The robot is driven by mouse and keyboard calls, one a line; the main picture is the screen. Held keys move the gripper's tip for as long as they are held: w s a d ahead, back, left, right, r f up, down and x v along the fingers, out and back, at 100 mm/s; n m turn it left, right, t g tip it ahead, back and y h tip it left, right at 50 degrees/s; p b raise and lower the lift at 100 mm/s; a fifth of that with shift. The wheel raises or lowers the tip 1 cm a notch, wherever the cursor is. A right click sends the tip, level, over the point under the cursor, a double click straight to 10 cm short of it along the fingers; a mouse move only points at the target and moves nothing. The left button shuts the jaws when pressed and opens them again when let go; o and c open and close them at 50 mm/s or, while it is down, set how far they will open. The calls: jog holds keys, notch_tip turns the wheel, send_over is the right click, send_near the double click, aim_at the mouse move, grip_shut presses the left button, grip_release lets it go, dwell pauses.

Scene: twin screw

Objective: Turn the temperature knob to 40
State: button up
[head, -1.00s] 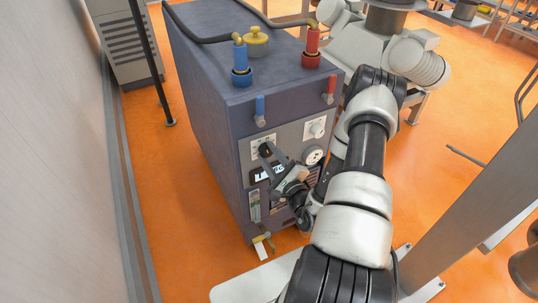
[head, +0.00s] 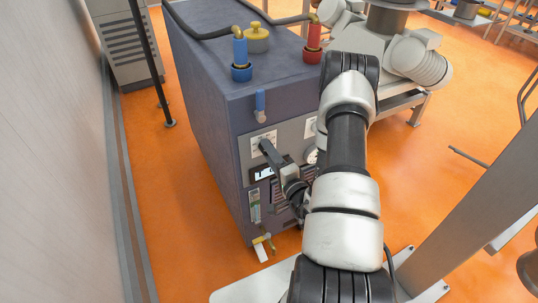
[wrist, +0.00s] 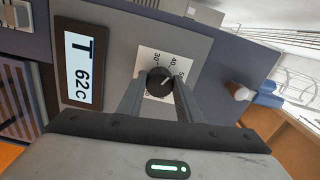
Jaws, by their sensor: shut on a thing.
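The black temperature knob (wrist: 160,82) sits on a white dial plate (wrist: 150,54) printed with 30, 40 and 50. Its light mark seems to point toward 50, but it is small. My gripper (wrist: 160,88) has one finger on each side of the knob and is shut on it. The display (wrist: 82,68) beside the dial reads "T 62c". In the head view, my gripper (head: 266,149) reaches the upper left of the front panel and hides the knob. The display (head: 264,173) shows just below it, partly covered.
The dark blue machine (head: 205,110) has a blue tap lever (head: 260,104) above the panel and a brass valve (head: 264,240) low at the front. My arm covers the panel's right side. A grey wall stands at the left; orange floor lies between.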

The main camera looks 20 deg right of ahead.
jog(key=shift+n, duration=0.4)
jog(key=o, duration=1)
jog(key=shift+o, duration=0.2)
jog(key=s, duration=1.7)
jog(key=shift+s+d+b, duration=0.25)
jog(key=shift+d+b, duration=0.05)
jog(key=shift+b, duration=0.1)
